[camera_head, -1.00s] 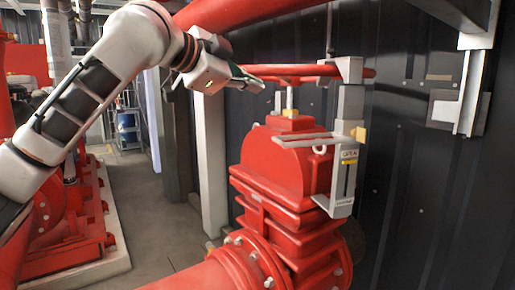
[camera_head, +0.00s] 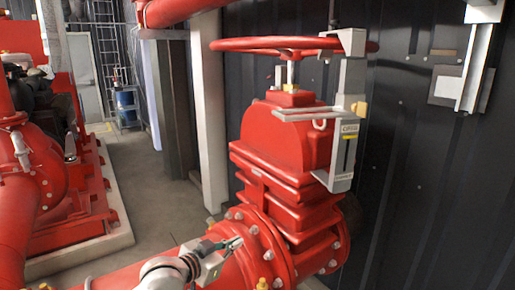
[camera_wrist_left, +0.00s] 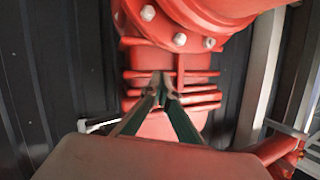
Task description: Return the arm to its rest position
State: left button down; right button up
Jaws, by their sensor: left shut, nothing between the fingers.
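My left gripper (camera_head: 232,243) is low in the head view, in front of the red pipe flange and well below the handwheel. Its fingers are together and hold nothing. The left wrist view shows the two green-edged fingers (camera_wrist_left: 162,88) meeting at their tips, with the red valve body behind them. The red handwheel (camera_head: 260,44) sits on top of the red gate valve (camera_head: 290,150), with a grey bracket (camera_head: 343,150) at its right. My right gripper is in neither view.
The flange (camera_head: 262,250) with bolts and the large red pipe lie close to my left gripper. A dark panelled wall (camera_head: 430,190) stands at the right. A light post (camera_head: 210,120) stands behind the valve. Grey floor (camera_head: 150,210) is open at the left, beside red pump machinery (camera_head: 65,190).

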pick_arm(q)
jog(key=s+a+f+n+y, duration=0.1)
jog(key=s+a+f, duration=0.1)
jog(key=s+f, duration=0.35)
jog(key=s+a+f+n+y, duration=0.1)
jog(key=s+a+f, duration=0.2)
jog(key=f, duration=0.5)
jog(key=s+a+f+n+y, duration=0.1)
jog(key=s+a+f+y, duration=0.1)
jog(key=s+a+f, duration=0.3)
jog(key=s+a+f+n+g+y, duration=0.1)
jog(key=s+a+f, duration=0.4)
jog(key=s+f, duration=0.6)
jog(key=s+y, duration=0.1)
jog(key=s, duration=0.7)
jog(key=shift+s+a+f+n+g, duration=0.15)
jog(key=shift+s+n+g, duration=0.15)
jog(key=shift+s+n, duration=0.1)
jog(key=shift+w, duration=0.1)
